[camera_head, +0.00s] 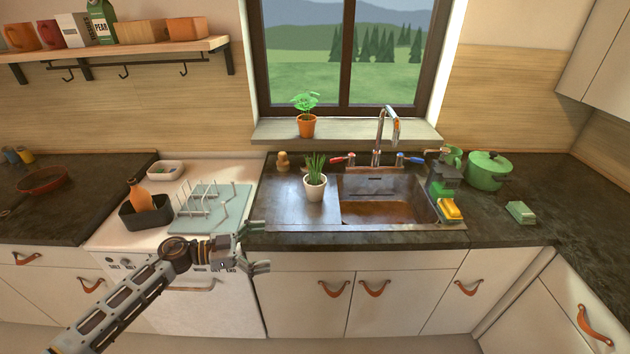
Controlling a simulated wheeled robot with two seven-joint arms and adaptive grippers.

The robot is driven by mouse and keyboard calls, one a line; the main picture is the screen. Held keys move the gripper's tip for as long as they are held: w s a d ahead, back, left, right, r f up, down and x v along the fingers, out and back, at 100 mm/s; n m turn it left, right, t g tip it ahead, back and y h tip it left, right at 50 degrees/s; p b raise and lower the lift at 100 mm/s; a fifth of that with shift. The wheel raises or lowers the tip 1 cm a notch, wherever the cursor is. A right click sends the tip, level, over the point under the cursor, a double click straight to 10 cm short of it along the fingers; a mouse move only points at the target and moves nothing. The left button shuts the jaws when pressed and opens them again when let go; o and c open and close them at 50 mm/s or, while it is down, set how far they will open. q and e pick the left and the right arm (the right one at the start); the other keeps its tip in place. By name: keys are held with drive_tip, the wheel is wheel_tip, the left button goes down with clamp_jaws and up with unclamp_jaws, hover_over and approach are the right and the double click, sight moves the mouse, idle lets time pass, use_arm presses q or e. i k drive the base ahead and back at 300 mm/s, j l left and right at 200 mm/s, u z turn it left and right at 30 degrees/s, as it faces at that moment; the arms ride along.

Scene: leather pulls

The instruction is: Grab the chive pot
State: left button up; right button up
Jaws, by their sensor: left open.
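The chive pot (315,187) is a small white pot with upright thin green leaves. It stands upright on the drainboard just left of the sink basin. My left gripper (264,246) is in front of the counter's edge, to the lower left of the pot. Its two fingers are spread apart with nothing between them, and it does not touch the pot. My right gripper is not in the view.
A terracotta pot with a leafy plant (307,125) stands on the windowsill behind. The sink basin (380,212) and faucet (386,135) are right of the chive pot. A dish rack (208,207) is at left. The drainboard left of the pot is mostly clear.

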sight(314, 183)
drive_tip(key=i, duration=1.05)
